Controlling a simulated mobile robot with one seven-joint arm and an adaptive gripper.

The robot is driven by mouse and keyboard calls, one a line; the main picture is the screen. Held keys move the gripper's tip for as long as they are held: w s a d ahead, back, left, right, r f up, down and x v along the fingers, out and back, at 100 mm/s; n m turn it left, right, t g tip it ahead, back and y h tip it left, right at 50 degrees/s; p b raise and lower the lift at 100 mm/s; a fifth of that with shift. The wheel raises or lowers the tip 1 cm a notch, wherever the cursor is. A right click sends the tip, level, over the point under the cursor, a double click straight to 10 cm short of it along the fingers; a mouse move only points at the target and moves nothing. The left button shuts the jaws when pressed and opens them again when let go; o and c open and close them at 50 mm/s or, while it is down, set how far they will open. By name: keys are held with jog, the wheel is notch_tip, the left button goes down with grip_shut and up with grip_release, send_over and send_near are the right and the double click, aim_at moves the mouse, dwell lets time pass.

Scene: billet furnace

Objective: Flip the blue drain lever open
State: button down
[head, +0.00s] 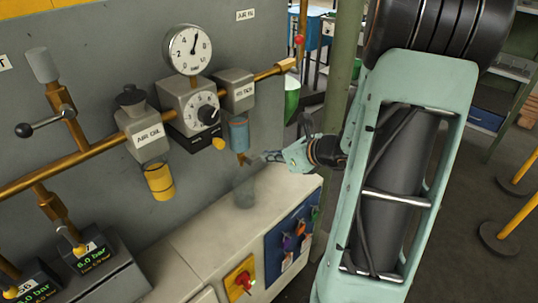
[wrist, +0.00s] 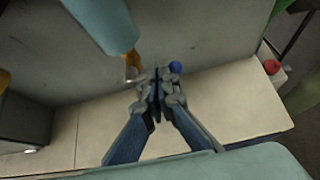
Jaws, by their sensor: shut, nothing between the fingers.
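A blue filter bowl (head: 238,133) hangs under the grey unit on the panel, with a brass drain (head: 243,158) at its bottom. In the wrist view the bowl (wrist: 103,22) is at the upper left and the drain (wrist: 131,66) is below it. A small blue knob (wrist: 175,67), seemingly the drain lever's end, shows just beyond my fingertips; the rest of the lever is hidden. My gripper (head: 262,157) is shut and empty, right of the drain. In the wrist view my gripper (wrist: 155,88) overlaps the knob's lower left; I cannot tell whether they touch.
A clear cup (head: 243,193) stands on the pale ledge (head: 190,236) below the drain. A pressure gauge (head: 188,49) and a yellow bowl (head: 159,181) are on the panel to the left. A green post (head: 341,70) stands to the right, close to my arm.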

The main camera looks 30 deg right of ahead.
jog(key=shift+d+f+m+y+p, duration=0.2)
jog(key=shift+f+m+y+p, duration=0.2)
jog(key=shift+m+y+p, duration=0.8)
jog(key=shift+f+m+g+y+p, duration=0.45)
jog(key=shift+f+y+p, duration=0.2)
jog(key=shift+p, duration=1.15)
jog(key=shift+f, duration=0.1)
jog(key=shift+f+m+y+p, duration=0.2)
jog(key=shift+m+y+p, duration=0.15)
jog(key=shift+y, duration=0.1)
jog(key=shift+f+m+y, duration=0.2)
jog(key=shift+m+y, duration=0.1)
jog(key=shift+s+a+f+m+y, duration=0.1)
jog(key=shift+a+f+m+y, duration=0.25)
jog(key=shift+m+y, duration=0.35)
jog(key=shift+a+f+m+y, duration=0.1)
jog(key=shift+f+m+y, duration=0.35)
jog(key=shift+m+y, duration=0.2)
jog(key=shift+s+a+f+m+t+y+b, duration=0.1)
jog(key=shift+a+f+m+t+y+b, duration=0.15)
jog(key=shift+m+y, duration=0.4)
jog(key=shift+s+a+f+m+t+y+b, duration=0.1)
jog(key=shift+a+f+m+y, duration=0.25)
jog(key=shift+m, duration=0.45)
jog(key=shift+s+d+r, duration=0.1)
jog(key=shift+d+r, duration=0.05)
jog(key=shift+r, duration=0.05)
